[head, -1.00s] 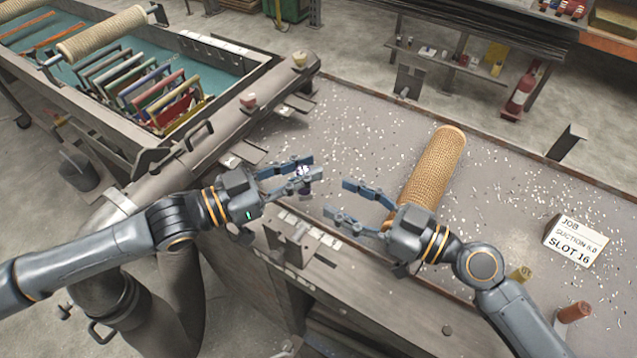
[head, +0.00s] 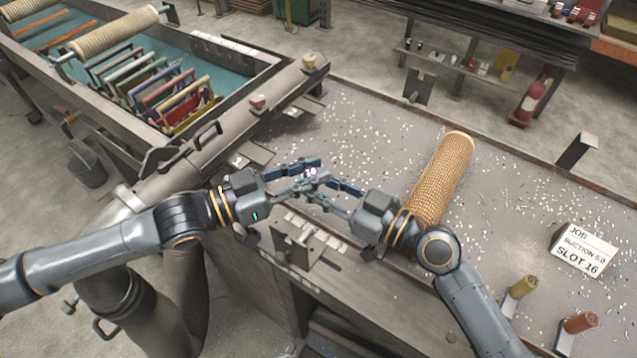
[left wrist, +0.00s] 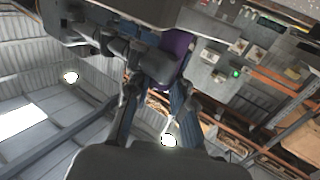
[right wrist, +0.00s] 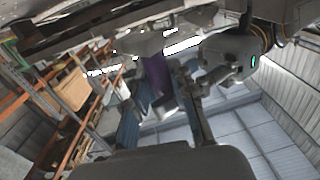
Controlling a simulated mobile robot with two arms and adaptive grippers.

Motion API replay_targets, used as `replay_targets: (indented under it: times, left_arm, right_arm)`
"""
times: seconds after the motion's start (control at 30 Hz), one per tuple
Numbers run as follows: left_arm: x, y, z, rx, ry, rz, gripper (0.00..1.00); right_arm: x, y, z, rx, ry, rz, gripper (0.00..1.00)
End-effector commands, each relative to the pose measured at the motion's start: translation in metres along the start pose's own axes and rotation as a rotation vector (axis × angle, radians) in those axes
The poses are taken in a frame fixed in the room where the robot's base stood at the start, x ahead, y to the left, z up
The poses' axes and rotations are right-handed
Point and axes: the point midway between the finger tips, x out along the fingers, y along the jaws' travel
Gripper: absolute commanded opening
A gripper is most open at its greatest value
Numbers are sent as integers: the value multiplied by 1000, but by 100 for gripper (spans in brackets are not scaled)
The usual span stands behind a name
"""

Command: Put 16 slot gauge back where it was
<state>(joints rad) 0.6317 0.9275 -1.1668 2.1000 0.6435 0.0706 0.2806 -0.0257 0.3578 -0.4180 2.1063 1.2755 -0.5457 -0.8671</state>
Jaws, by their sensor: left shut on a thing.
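A small purple gauge with a pale "3.0" label on its top end (head: 311,173) is between my two grippers, above the bench edge. My left gripper (head: 305,177) is shut on it. The purple body shows in the left wrist view (left wrist: 174,50) and in the right wrist view (right wrist: 155,72). My right gripper (head: 328,190) reaches in from the right with its fingers apart, around or beside the gauge. Whether they touch it is hidden by the overlapping fingers. A card (head: 583,249) reads "JOB SUCTION 5.0 SLOT 16".
A woven mesh tube (head: 441,180) lies on the bench beyond my right gripper. An olive peg (head: 522,287) and a rust-brown peg (head: 579,323) stand at the right. A row of pale labels and a bracket (head: 302,242) lie below the grippers. A trough (head: 222,72) holds several coloured frames.

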Motion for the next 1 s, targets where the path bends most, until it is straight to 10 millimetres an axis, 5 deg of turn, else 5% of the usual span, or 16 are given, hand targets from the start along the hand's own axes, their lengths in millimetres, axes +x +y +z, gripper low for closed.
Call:
replay_targets:
  times: [0.13, 0.17, 0.27, 0.67, 1.0]
  left_arm:
    - [0, 0, 0, 0, 1, 0, 0]
    - [0, 0, 0, 0, 1, 0, 28]
    - [0, 0, 0, 0, 1, 0, 48]
    - [-5, 0, 0, 1, -1, -1, 48]
    - [-61, -1, 1, 1, -5, -3, 48]
  right_arm:
    - [0, 0, 0, 0, 0, 0, 0]
    - [0, 0, 0, 0, 1, 0, 0]
    - [0, 0, 0, 0, 1, 0, 0]
    - [0, 0, 0, 0, 1, 0, 0]
    - [0, 0, 0, 0, 1, 0, 0]
